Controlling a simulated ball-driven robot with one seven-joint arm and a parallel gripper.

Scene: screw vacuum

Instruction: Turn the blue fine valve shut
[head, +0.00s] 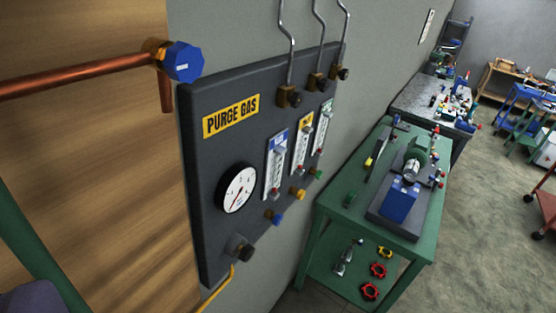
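A dark panel (205,160) labelled PURGE GAS is mounted on the grey wall. A small blue knob (275,217) is at its lower right, under the flow meter with the blue label (276,160). A yellow knob (299,193) and a green knob (316,173) follow it up and to the right, under the other two meters. A larger blue knob (183,61) is on the copper pipe at the panel's top left corner. I cannot tell how far either blue knob is turned. My gripper is not in view.
A round gauge (237,188) and a dark fitting (239,249) are on the panel. Bent metal tubes (287,40) rise from its top. A green bench (341,217) with tools stands close to the right. Open floor (478,220) lies beyond it.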

